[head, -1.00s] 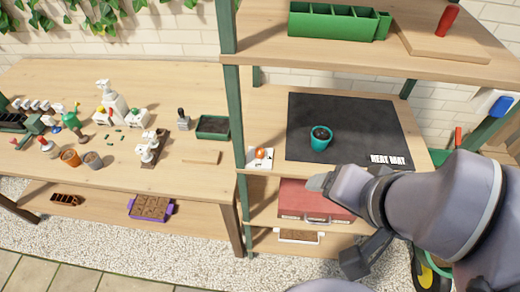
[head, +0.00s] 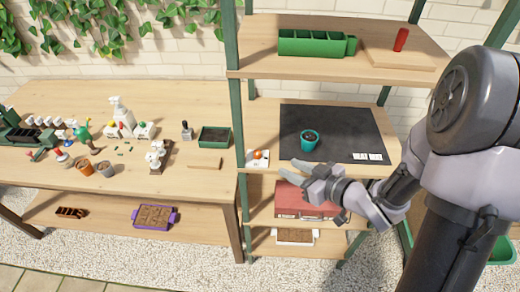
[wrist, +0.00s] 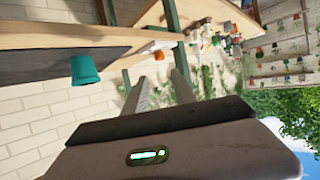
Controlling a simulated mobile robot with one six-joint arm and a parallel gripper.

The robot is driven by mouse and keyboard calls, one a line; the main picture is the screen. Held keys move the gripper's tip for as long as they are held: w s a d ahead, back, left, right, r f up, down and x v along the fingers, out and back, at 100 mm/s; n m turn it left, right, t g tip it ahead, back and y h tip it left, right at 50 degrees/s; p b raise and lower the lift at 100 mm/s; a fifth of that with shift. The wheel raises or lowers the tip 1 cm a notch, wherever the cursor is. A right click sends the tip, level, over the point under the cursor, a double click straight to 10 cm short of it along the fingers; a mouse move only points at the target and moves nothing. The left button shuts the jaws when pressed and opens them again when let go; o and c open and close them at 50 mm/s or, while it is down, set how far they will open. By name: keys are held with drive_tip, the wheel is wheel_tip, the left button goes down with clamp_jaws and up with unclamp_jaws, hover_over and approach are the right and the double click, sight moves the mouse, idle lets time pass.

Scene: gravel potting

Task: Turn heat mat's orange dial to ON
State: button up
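The orange dial (head: 258,154) sits on a small white control box (head: 252,162) at the front left corner of the middle shelf. Which way the dial is turned is too small to tell. The black heat mat (head: 350,121) lies right of it. My gripper (head: 287,173) is just in front of the shelf edge, below and right of the dial, apart from it. In the wrist view its two fingers (wrist: 160,88) are spread with nothing between them. The dial (wrist: 158,55) shows beyond the fingertips there.
A teal pot (head: 310,141) stands on the mat; it also shows in the wrist view (wrist: 84,68). A green shelf post (head: 234,100) rises left of the control box. A red toolbox (head: 290,201) is on the shelf below. The workbench (head: 110,180) at the left holds several small items.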

sight(260, 155)
drive_tip(key=b+x, duration=0.3)
drive_tip(key=x, duration=1.1)
drive_tip(key=shift+w+a+f, duration=0.15)
drive_tip(key=shift+w+a, duration=0.05)
clamp_jaws()
